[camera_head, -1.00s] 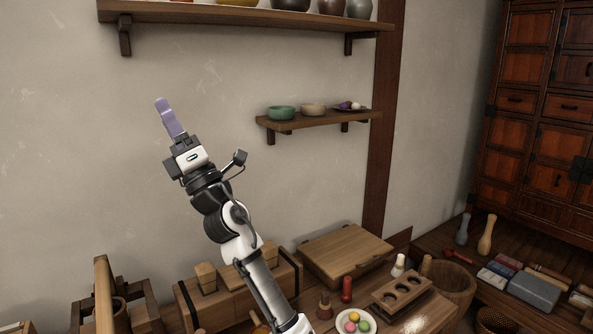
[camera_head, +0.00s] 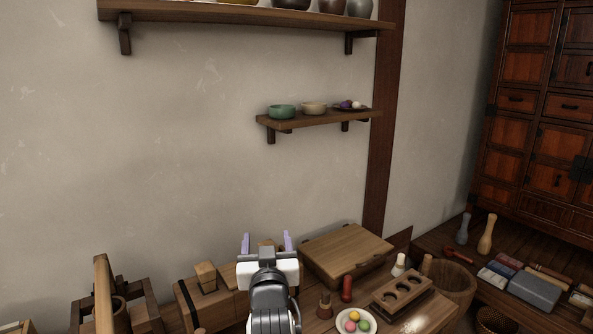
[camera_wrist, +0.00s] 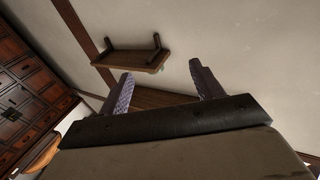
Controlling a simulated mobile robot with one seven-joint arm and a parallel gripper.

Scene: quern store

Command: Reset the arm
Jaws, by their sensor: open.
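My gripper (camera_head: 267,241) shows in the head view at the lower middle, with its two purple fingers pointing up and spread apart. It is open and nothing shows between the fingers. It stands in front of the wall, and in the picture it covers part of a wooden box on the worktop. In the wrist view my gripper (camera_wrist: 160,88) also shows its two fingers apart, with the wall and a small shelf beyond them.
A small wall shelf (camera_head: 320,121) holds bowls and a dish. A longer shelf (camera_head: 230,16) is above. On the worktop are a flat wooden box (camera_head: 347,249), a wooden block with holes (camera_head: 402,291) and a plate of coloured balls (camera_head: 355,322). A tall cabinet (camera_head: 535,110) stands right.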

